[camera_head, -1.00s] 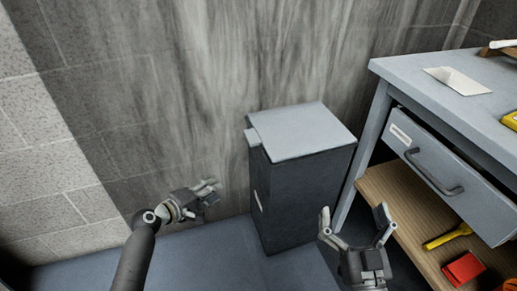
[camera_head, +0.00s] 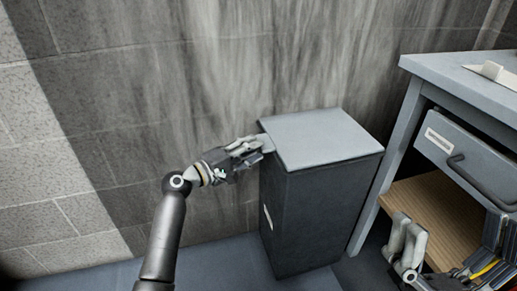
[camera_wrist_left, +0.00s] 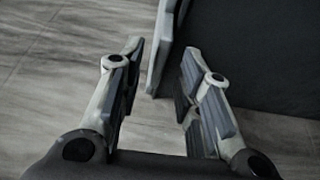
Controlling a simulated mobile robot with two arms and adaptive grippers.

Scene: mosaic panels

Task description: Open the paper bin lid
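The paper bin (camera_head: 312,215) is a tall dark grey box standing against the wall, with a flat light grey lid (camera_head: 328,138) lying closed on top. My left gripper (camera_head: 259,145) is at the left edge of the lid, by its protruding tab. In the left wrist view, the lid's pale edge (camera_wrist_left: 158,62) reaches between the two open fingers, with visible gaps to them. The dark bin side (camera_wrist_left: 265,50) is to the right. My right gripper (camera_head: 408,238) is at the lower right, in front of the shelf; its finger opening is unclear.
A grey workbench (camera_head: 460,75) with a drawer (camera_head: 455,155) and a wooden lower shelf (camera_head: 435,205) stands right of the bin. The stained wall (camera_head: 180,80) is close behind. Open floor (camera_head: 225,262) lies left of the bin.

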